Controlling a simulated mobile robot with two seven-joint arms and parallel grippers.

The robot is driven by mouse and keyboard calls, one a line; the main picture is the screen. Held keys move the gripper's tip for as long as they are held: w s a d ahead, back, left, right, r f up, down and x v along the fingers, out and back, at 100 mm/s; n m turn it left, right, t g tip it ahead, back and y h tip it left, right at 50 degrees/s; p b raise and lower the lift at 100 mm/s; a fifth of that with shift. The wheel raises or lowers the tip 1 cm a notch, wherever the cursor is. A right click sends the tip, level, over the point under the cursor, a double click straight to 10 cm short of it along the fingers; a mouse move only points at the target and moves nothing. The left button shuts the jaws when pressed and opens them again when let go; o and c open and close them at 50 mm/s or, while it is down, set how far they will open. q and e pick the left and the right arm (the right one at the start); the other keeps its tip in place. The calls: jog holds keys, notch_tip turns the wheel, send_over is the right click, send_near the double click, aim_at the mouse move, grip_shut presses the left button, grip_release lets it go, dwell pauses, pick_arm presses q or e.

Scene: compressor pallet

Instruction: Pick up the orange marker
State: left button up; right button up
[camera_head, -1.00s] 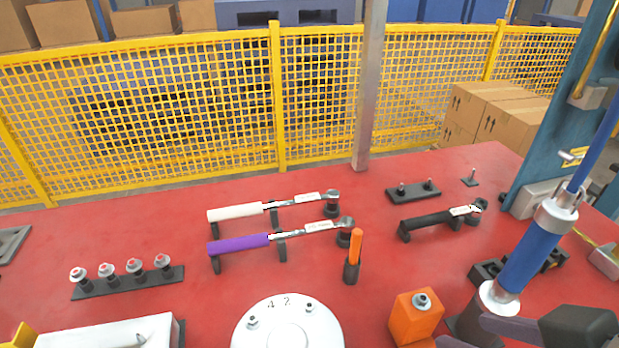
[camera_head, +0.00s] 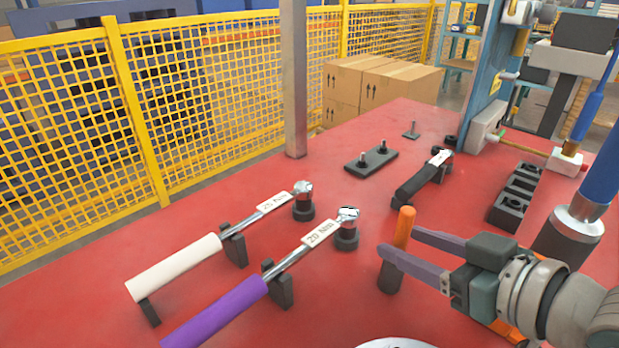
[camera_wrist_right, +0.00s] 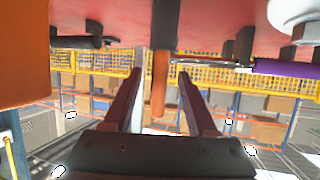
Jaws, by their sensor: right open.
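The orange marker (camera_head: 404,227) stands upright in a small black holder (camera_head: 389,277) on the red table. My right gripper (camera_head: 400,243) is open, with its two purple-grey fingers reaching to either side of the marker. In the right wrist view the marker (camera_wrist_right: 160,88) shows between the two open fingers (camera_wrist_right: 161,75), with a visible gap on each side. That view looks upside down, with the table at the top. My left gripper is not in view.
Torque wrenches with white (camera_head: 175,265) and purple (camera_head: 215,314) handles rest on stands to the left. A black-handled tool (camera_head: 418,182) lies behind the marker. An orange block (camera_head: 508,331) is partly hidden under my right gripper. Yellow mesh fencing (camera_head: 60,150) stands beyond the table.

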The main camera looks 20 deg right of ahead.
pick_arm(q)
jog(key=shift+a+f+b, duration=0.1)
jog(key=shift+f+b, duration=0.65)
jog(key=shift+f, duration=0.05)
pick_arm(e)
jog(key=x, duration=0.4)
jog(key=shift+w+a+f, duration=0.1)
jog(key=shift+w+f, duration=0.1)
jog(key=shift+f, duration=0.15)
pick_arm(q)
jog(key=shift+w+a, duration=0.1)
pick_arm(e)
jog(key=shift+w+f, duration=0.1)
jog(key=shift+w, duration=0.25)
grip_shut()
